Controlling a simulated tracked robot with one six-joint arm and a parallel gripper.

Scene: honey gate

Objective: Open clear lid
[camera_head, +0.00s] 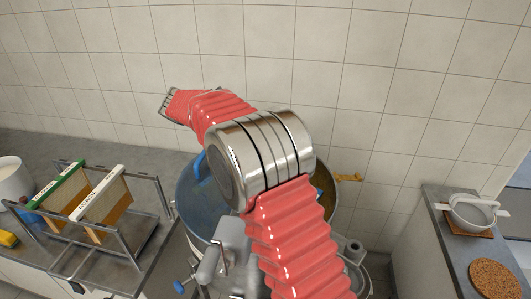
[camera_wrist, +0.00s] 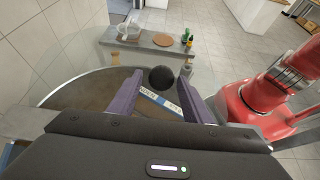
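The clear lid (camera_wrist: 62,93) shows in the wrist view as a see-through sheet with a curved edge over the wide drum. A round black knob (camera_wrist: 161,78) appears between the tips of my gripper (camera_wrist: 160,83). The two purple fingers are apart, with a gap on each side of the knob; I cannot tell how deep the knob sits between them. A blue and white labelled bar (camera_wrist: 160,103) lies beyond the fingers. In the head view the drum (camera_head: 190,205) is largely hidden behind my arm, and my gripper cannot be made out there.
On the left counter a metal rack (camera_head: 130,258) holds frames with green (camera_head: 58,184) and white (camera_head: 100,194) top bars. A white bucket (camera_head: 12,177) stands beside it. On the right counter are a sieve (camera_head: 472,213) and a cork mat (camera_head: 495,279). A tiled wall rises behind.

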